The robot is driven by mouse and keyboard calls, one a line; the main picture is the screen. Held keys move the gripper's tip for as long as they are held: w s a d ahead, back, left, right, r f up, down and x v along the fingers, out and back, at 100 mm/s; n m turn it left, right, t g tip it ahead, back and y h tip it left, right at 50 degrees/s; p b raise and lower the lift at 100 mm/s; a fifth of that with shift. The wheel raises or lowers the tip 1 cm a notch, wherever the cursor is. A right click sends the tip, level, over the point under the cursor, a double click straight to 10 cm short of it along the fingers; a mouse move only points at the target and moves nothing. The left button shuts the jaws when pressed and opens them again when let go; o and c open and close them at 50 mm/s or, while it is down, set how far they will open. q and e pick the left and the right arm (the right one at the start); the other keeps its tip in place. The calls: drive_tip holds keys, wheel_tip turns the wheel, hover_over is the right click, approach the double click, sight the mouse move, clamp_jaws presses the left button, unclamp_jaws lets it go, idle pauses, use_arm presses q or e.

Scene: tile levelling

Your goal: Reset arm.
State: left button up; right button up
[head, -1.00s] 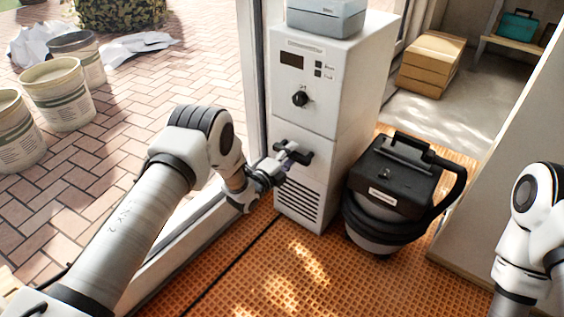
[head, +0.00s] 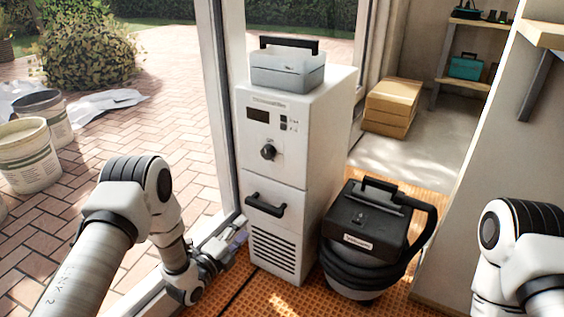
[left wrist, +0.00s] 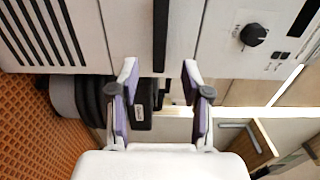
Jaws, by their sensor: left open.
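My left gripper (head: 222,254) is at the lower left of the white cabinet (head: 277,220) in the head view, apart from its handle. In the left wrist view its two purple-padded fingers (left wrist: 161,95) are spread with nothing between them. The cabinet's black handle (head: 266,205) is on the lower front panel, which looks closed. The handle also shows in the left wrist view (left wrist: 160,35), beyond the fingertips. My right arm (head: 520,250) shows at the right edge of the head view; its gripper is out of the picture.
A black vacuum (head: 370,235) stands right of the cabinet. A grey case (head: 287,72) sits on top of the cabinet. A glass door frame (head: 222,110) runs beside my left arm. Cardboard boxes (head: 390,108) lie behind, and buckets (head: 28,158) stand outside on the paving.

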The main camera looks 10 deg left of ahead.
use_arm(q)
drive_tip(key=s+d+f+n+g+y+p, duration=0.1)
drive_tip(key=s+f+n+g+y, duration=0.1)
drive_tip(key=s+f+n+g, duration=0.45)
drive_tip(key=s+d+f+n+g+y+p, duration=0.1)
drive_tip(key=s+f+p, duration=0.15)
drive_tip(key=s, duration=0.75)
drive_tip(key=s+a+f+n+g+y, duration=0.2)
drive_tip(key=s+n+g, duration=0.4)
drive_tip(key=s, duration=0.5)
drive_tip(key=s+a+f+n+g+y, duration=0.1)
drive_tip(key=s+a+f+n+g, duration=0.15)
drive_tip(key=s+n, duration=0.7)
wheel_tip(320, 180, up, 39)
drive_tip(key=s+g+p, duration=0.1)
drive_tip(key=p, duration=3.6)
drive_tip(key=shift+s+d+f+m, duration=0.2)
drive_tip(key=shift+s+d+m, duration=0.1)
drive_tip(key=shift+d, duration=0.05)
